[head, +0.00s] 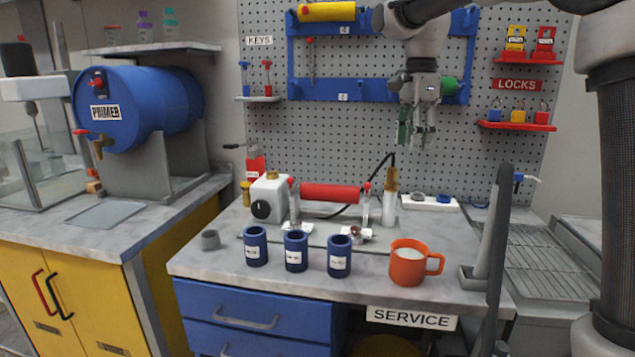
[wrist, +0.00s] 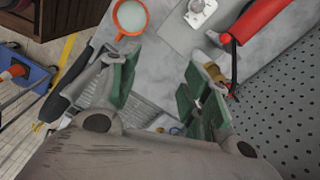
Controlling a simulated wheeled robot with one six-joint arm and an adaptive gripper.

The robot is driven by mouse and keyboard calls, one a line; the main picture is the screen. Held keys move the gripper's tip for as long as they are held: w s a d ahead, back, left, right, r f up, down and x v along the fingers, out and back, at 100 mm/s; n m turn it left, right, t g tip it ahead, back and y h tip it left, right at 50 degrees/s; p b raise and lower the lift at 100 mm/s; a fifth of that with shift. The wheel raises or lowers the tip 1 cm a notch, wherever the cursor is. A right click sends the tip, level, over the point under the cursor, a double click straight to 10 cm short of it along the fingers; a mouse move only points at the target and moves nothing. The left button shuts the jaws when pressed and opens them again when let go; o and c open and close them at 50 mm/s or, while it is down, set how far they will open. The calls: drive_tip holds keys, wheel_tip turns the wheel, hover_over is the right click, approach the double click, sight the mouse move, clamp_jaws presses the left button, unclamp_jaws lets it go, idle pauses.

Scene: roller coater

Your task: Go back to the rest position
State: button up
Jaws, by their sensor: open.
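My gripper (head: 417,140) hangs pointing down above the back right of the service bench (head: 380,265), in front of the pegboard. Its green-padded fingers are apart and nothing is between them. In the wrist view my gripper (wrist: 152,95) also shows open and empty, with the bench top and a drain grid below. An orange mug (head: 408,262) with pale contents stands upright at the bench's front right; it also shows at the top of the wrist view (wrist: 130,17). No marked rest position is visible.
Three blue cups (head: 296,251) stand along the bench front. Behind them a red roller (head: 330,193) sits on a stand, beside a white container (head: 270,198). The pegboard (head: 350,130) with a red lock shelf (head: 516,126) is close behind my gripper. A dark upright lever (head: 495,220) stands at right.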

drive_tip(key=s+d+f+n+t, duration=0.1)
drive_tip(key=s+d+f+n, duration=0.2)
drive_tip(key=s, duration=0.6)
drive_tip(key=s+d+f+n+t, duration=0.1)
drive_tip(key=s+d+f+n, duration=0.2)
drive_tip(key=s+d+n, duration=0.3)
drive_tip(key=s+d+f+n+t, duration=0.2)
drive_tip(key=s+d+n, duration=0.3)
drive_tip(key=s, duration=0.9)
drive_tip(key=shift+s+d+f+n, duration=0.2)
drive_tip(key=shift+d+f+n, duration=0.15)
drive_tip(key=shift+f+n, duration=0.5)
